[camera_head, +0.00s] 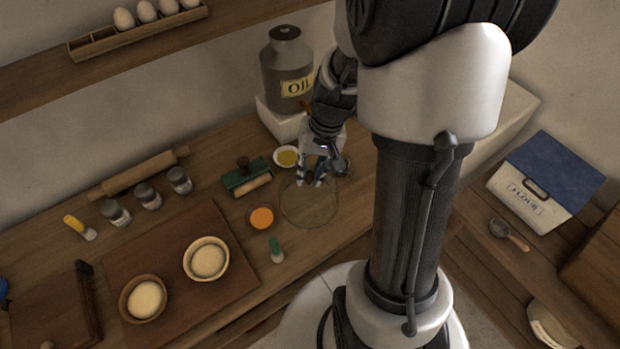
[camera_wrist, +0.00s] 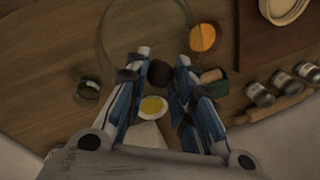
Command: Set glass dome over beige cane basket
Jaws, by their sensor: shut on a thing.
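The glass dome (camera_head: 309,212) is clear and shows as a faint round outline at the right part of the counter. It also shows in the wrist view, with its dark knob (camera_wrist: 160,74) between my fingers. My gripper (camera_head: 318,180) is shut on the knob from above; in the wrist view my fingers (camera_wrist: 160,78) flank it. I cannot tell if the dome's rim touches the counter. The beige cane basket (camera_head: 187,260), holding pale dough, stands on the brown board left of the dome. Part of a pale basket shows at the wrist view's upper right corner.
A browner basket (camera_head: 123,302) with dough shares the board (camera_head: 160,248). Between board and dome are an orange disc (camera_head: 261,218) and a green-capped bottle (camera_head: 276,252).

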